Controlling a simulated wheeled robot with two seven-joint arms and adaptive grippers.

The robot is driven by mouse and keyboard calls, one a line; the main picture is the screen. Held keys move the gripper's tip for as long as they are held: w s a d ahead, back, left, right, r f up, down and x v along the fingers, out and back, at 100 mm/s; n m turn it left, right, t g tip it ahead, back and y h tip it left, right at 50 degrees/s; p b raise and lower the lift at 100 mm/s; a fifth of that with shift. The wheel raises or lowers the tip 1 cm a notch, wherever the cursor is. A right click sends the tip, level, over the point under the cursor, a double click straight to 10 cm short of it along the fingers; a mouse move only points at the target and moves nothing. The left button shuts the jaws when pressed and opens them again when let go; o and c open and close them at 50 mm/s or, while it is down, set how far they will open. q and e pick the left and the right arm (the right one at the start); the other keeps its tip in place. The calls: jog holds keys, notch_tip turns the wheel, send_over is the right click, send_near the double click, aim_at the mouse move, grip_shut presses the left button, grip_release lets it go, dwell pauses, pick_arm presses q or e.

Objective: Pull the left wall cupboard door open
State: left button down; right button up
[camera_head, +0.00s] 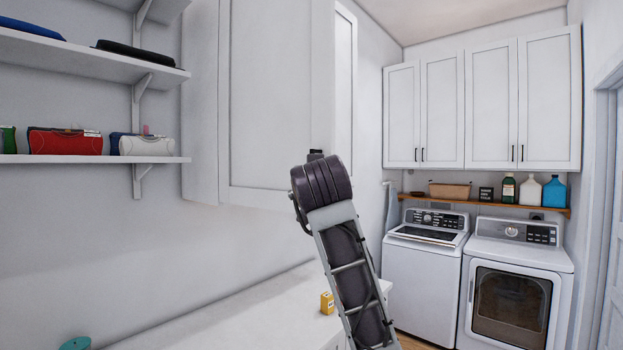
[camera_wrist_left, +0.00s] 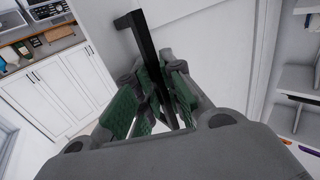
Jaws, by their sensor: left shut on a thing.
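The left wall cupboard door (camera_head: 265,95) is a tall white framed panel at the upper middle of the head view. Its right edge appears to stand out in front of the neighbouring door (camera_head: 345,95), so it looks partly open. In the left wrist view, my left gripper (camera_wrist_left: 160,100) is shut on the black bar handle (camera_wrist_left: 142,40), its green pads on either side. The white door face (camera_wrist_left: 215,50) is behind it. In the head view my left wrist hides the fingers and most of the handle. My right gripper is not in view.
White shelves (camera_head: 90,160) with bags are on the left wall. Below is a white counter (camera_head: 220,315) with a yellow box (camera_head: 327,303). A washer (camera_head: 425,275) and dryer (camera_head: 515,285) stand at the back right under more cupboards (camera_head: 490,100).

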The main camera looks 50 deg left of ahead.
pick_arm(q)
jog(key=c, duration=1.6)
grip_release()
jog(key=shift+d, duration=0.15)
jog(key=shift+o, duration=0.2)
jog(key=v, duration=1.2)
jog(key=shift+w, duration=0.1)
